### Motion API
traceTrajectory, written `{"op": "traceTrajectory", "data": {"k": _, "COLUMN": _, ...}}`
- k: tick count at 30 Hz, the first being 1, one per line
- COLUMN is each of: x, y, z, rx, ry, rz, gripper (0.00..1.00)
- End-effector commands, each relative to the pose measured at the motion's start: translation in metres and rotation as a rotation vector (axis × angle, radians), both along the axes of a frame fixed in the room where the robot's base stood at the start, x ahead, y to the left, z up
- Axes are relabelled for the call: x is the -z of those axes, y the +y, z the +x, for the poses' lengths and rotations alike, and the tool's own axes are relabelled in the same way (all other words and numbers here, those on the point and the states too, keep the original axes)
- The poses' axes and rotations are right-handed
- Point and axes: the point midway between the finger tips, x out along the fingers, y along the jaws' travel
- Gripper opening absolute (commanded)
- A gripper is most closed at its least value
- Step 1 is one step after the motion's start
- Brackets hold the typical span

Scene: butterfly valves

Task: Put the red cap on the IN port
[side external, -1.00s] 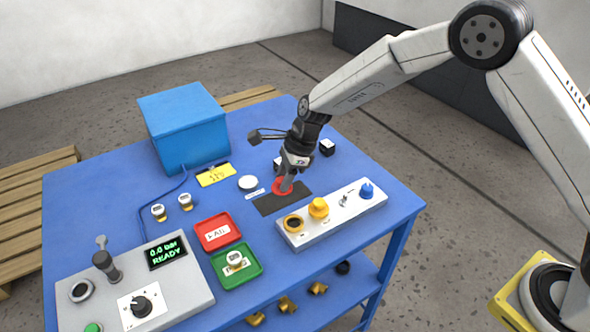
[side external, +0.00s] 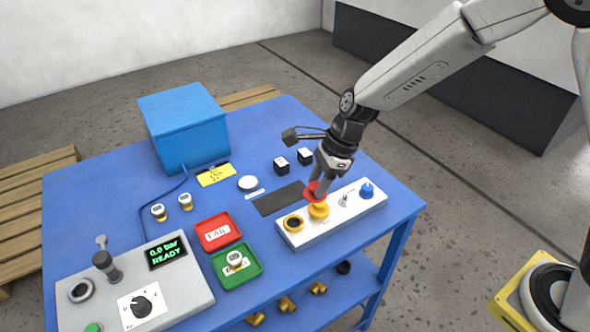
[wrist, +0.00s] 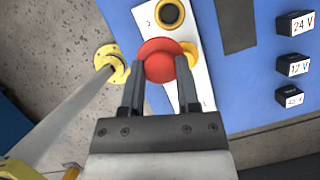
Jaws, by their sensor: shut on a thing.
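The red cap (side external: 316,190) is a round disc held in my gripper (side external: 319,180). In the wrist view, both fingers of my gripper (wrist: 160,76) close on the sides of the red cap (wrist: 160,58). The cap is over the white valve block (side external: 372,205), at its yellow raised fitting (side external: 318,211). In the wrist view the fitting (wrist: 189,54) shows only partly past the cap's right edge. I cannot tell whether cap and fitting touch. A yellow ring with a dark hole (side external: 293,223) is to its left on the block. No IN label is readable.
A small lever (side external: 344,200) and a blue cap (side external: 366,190) stand to the right on the block. A dark mat (side external: 278,199) lies bare behind it. Black cubes (side external: 281,165), a red tray (side external: 234,237), a green tray (side external: 254,272) and a control box (side external: 190,292) are nearby.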

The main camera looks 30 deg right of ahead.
Motion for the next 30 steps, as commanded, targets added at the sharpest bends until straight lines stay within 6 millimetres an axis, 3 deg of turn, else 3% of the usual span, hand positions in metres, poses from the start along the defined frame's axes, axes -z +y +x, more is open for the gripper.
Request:
{"op": "traceTrajectory", "data": {"k": 20, "x": 0.002, "y": 0.002, "z": 0.002, "rx": 0.0, "ry": 0.0, "rz": 0.0, "gripper": 0.0}}
{"op": "traceTrajectory", "data": {"k": 30, "x": 0.029, "y": 0.026, "z": 0.018, "rx": -0.001, "ry": 0.001, "rz": -0.001, "gripper": 0.0}}
